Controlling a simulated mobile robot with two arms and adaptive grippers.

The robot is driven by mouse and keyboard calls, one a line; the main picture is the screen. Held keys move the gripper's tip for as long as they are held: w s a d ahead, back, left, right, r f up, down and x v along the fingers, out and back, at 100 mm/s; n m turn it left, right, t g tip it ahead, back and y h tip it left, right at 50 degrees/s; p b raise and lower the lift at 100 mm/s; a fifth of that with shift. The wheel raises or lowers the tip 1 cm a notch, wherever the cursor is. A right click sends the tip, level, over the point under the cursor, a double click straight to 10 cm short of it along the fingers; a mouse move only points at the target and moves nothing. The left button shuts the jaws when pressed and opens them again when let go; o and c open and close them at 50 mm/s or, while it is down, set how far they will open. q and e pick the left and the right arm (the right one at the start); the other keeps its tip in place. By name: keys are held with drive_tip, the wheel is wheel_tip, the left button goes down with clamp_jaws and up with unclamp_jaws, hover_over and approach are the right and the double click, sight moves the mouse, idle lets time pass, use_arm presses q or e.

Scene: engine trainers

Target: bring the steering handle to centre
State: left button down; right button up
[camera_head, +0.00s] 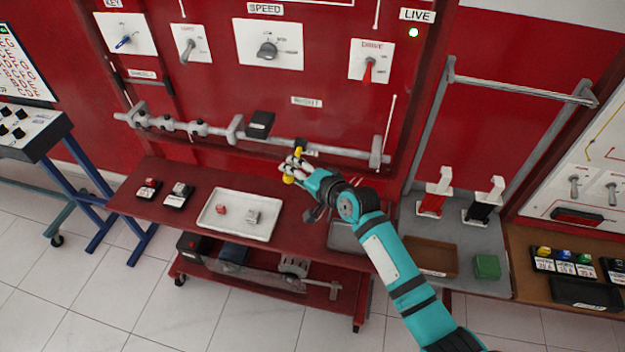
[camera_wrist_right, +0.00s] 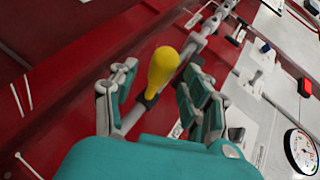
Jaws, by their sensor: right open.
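The steering handle (camera_wrist_right: 163,68) has a yellow knob and stands between the parted fingers of my right gripper (camera_wrist_right: 157,95) in the right wrist view. A gap shows on both sides of the knob, so the fingers do not close on it. In the head view my right gripper (camera_head: 296,167) is at the grey steering bar (camera_head: 205,128), right of its middle. A yellow knob (camera_head: 288,179) shows at the fingertips there, and the fingers partly hide the handle's stem. My left gripper is in neither view.
A black box (camera_head: 260,124) sits on the bar. Switches, including the DRIVE lever (camera_head: 368,70), are on the red panel above. A grey table stands right.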

drive_tip(key=v, duration=0.9)
drive_tip(key=shift+s+r, duration=0.1)
drive_tip(key=shift+s, duration=0.05)
